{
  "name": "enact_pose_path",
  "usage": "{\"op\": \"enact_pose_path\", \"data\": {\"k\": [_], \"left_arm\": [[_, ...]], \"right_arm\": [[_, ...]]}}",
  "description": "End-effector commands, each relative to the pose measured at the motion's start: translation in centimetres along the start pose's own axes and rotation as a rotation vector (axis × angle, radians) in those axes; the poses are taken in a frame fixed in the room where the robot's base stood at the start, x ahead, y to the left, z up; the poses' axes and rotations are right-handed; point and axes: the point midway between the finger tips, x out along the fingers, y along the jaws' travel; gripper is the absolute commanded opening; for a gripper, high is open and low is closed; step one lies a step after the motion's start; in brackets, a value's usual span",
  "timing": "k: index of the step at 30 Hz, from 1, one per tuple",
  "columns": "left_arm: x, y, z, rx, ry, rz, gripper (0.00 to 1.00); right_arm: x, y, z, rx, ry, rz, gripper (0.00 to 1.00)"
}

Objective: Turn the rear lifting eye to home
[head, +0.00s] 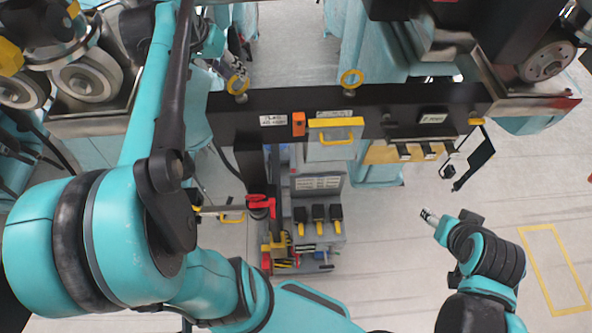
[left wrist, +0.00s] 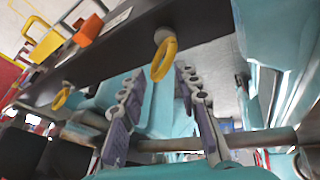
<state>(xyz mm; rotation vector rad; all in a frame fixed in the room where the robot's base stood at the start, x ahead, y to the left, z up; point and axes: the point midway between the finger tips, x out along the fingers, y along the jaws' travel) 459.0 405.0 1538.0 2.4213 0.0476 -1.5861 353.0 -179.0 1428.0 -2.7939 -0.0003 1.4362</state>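Two yellow ring-shaped lifting eyes stand on the black beam (head: 400,98). I cannot tell which is called rear. In the left wrist view the near eye (left wrist: 163,60) hangs just beyond my left gripper's fingertips; the far eye (left wrist: 61,97) is farther left.
An orange block (head: 298,124) and a yellow handle (head: 336,136) sit on the beam's front. A tool cart (head: 318,222) stands below. A black hooked bracket (head: 474,160) hangs near the right end. Open floor (head: 450,290) lies at the lower right.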

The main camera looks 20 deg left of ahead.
Motion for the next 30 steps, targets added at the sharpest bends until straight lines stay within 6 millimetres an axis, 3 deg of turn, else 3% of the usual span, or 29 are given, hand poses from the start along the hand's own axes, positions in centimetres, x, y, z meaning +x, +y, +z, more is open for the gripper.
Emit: {"op": "enact_pose_path", "data": {"k": [4,15,30], "left_arm": [[-0.2,0.5,0.1,-0.160,0.032,-0.066,0.31],[-7.8,0.9,0.5,-0.151,0.029,-0.062,0.31],[-1.8,8.7,5.4,-0.021,0.062,-0.098,0.31]], "right_arm": [[-0.7,0.0,-0.5,0.000,0.000,0.000,0.59],[0.8,0.0,0.5,0.000,0.000,0.000,0.59],[0.6,0.0,0.4,0.000,0.000,0.000,0.59]]}}
